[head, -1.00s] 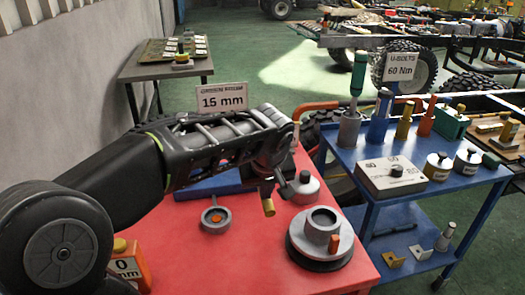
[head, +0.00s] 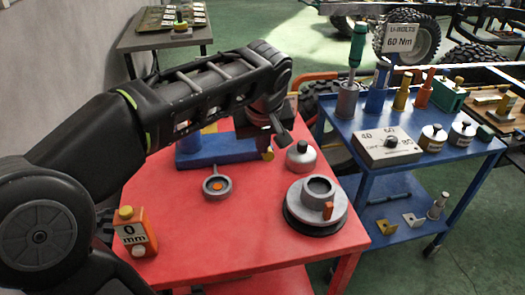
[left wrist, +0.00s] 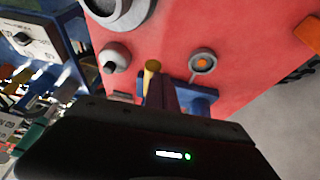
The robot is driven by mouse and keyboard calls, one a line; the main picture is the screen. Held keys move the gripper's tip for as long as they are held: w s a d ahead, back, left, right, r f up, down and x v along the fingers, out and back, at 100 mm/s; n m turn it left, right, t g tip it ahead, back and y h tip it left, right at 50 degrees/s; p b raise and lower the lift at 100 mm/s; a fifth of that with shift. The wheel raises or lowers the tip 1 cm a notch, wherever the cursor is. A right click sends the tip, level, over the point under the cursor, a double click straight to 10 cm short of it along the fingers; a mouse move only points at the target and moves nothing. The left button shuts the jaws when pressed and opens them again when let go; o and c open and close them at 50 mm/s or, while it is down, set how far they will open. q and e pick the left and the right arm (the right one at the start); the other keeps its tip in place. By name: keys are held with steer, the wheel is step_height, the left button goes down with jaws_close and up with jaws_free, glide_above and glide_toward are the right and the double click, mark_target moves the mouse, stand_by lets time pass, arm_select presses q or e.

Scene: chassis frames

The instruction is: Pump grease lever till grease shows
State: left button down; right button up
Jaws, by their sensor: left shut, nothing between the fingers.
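A blue block (head: 225,147) stands at the back of the red table, partly hidden by my left arm. A yellow-tipped lever (head: 267,154) shows at its right end; the yellow tip also shows in the left wrist view (left wrist: 152,67). My left gripper (head: 284,137) is shut and empty, close above the lever; I cannot tell whether it touches. A grey ring with an orange centre (head: 216,187) lies in front of the block; it also shows in the left wrist view (left wrist: 202,63). I cannot tell whether the orange is grease. My right gripper is out of view.
On the red table (head: 240,235) stand a round grey hub (head: 316,205), a grey knobbed pot (head: 302,157) and an orange "0 mm" box (head: 135,232). A blue cart (head: 365,180) with tools stands to the right. The table's front middle is clear.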

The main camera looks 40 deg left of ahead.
arm_select(q)
steer(key=v, duration=0.5)
steer(key=shift+s+d, duration=0.35)
steer(key=shift+d, duration=0.05)
steer(key=shift+f, duration=0.1)
stand_by(0.5)
